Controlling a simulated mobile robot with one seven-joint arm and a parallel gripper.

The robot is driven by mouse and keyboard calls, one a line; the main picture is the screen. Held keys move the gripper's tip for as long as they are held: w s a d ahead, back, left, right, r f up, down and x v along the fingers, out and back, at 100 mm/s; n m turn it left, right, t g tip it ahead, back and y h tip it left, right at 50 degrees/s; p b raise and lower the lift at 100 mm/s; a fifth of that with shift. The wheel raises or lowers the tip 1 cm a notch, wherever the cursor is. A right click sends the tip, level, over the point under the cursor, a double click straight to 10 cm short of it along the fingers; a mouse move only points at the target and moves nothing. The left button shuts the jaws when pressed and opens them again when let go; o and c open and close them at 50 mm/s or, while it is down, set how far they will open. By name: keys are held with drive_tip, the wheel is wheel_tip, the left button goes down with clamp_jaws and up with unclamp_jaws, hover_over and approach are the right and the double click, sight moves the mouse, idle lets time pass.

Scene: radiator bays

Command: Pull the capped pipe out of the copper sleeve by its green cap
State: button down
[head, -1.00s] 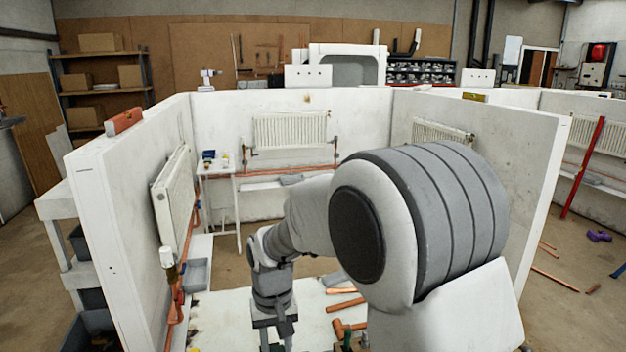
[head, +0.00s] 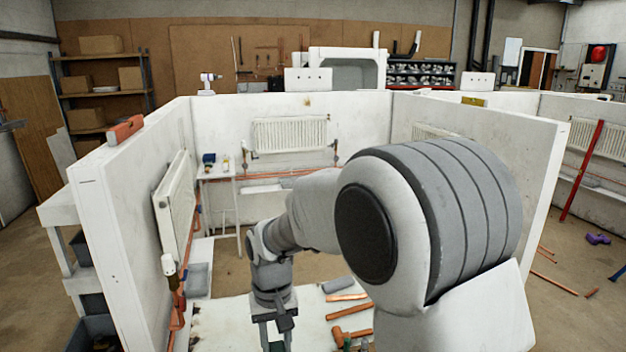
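My gripper (head: 276,340) hangs at the bottom of the head view, over the left part of the white worktop (head: 312,310). Its fingers run down to the picture's lower edge, so their tips and what lies between them cannot be made out. A small green part (head: 347,344) shows at the bottom edge, right of my gripper and apart from it. It lies by a copper piece (head: 340,334); whether these are the green cap and copper sleeve is too small to tell. The capped pipe cannot be made out.
Loose copper pipes (head: 349,311) and a grey item (head: 338,284) lie on the worktop. A white bay wall with a radiator (head: 175,205) and copper pipework (head: 180,300) stands left. A grey tray (head: 198,280) is beside it. My arm hides the worktop's right side.

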drive_tip(key=shift+r, duration=0.15)
drive_tip(key=shift+r+p, duration=1.2)
drive_tip(key=shift+r, duration=0.55)
drive_tip(key=shift+r+p, duration=1.9)
drive_tip(key=shift+r, duration=0.5)
